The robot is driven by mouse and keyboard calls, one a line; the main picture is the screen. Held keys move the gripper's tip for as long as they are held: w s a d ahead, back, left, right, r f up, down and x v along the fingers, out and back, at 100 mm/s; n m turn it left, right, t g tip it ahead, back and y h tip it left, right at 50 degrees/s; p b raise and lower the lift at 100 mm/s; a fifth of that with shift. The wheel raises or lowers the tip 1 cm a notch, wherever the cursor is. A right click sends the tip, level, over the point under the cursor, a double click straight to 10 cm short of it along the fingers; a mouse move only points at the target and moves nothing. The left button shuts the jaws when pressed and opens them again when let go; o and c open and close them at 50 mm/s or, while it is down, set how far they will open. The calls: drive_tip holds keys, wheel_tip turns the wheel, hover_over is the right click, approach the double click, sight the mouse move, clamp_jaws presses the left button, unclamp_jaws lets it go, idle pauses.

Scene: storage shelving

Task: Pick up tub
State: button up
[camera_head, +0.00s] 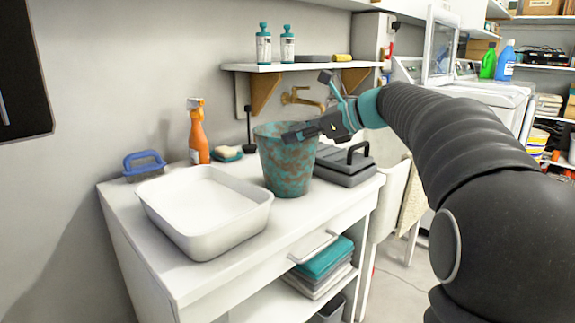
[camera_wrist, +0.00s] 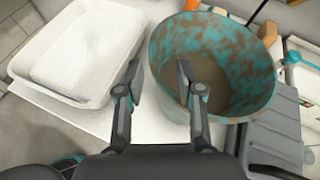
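A teal and rust-brown bucket-like tub (camera_head: 285,165) stands upright on the white table. A white rectangular tub (camera_head: 205,247) sits to its left at the table's front. In the wrist view the round tub (camera_wrist: 242,102) has its open mouth towards the camera, and the white tub (camera_wrist: 52,90) lies to the left. My gripper (camera_head: 306,106) is at the round tub's upper right rim in the head view. In the wrist view my gripper (camera_wrist: 159,72) has its fingers apart with nothing between them. One finger overlaps the round tub's near wall and mouth; I cannot tell whether it touches.
A grey lidded box (camera_head: 345,166) stands right of the round tub. An orange spray bottle (camera_head: 198,138), a blue brush (camera_head: 144,163) and a sponge on a dish (camera_head: 227,153) are behind. A wall shelf (camera_head: 290,67) and brass tap (camera_head: 302,97) are above. Folded towels (camera_head: 325,260) lie below.

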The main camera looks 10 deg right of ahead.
drive_tip(key=shift+x, duration=1.55)
drive_tip(key=shift+s, duration=0.1)
clamp_jaws()
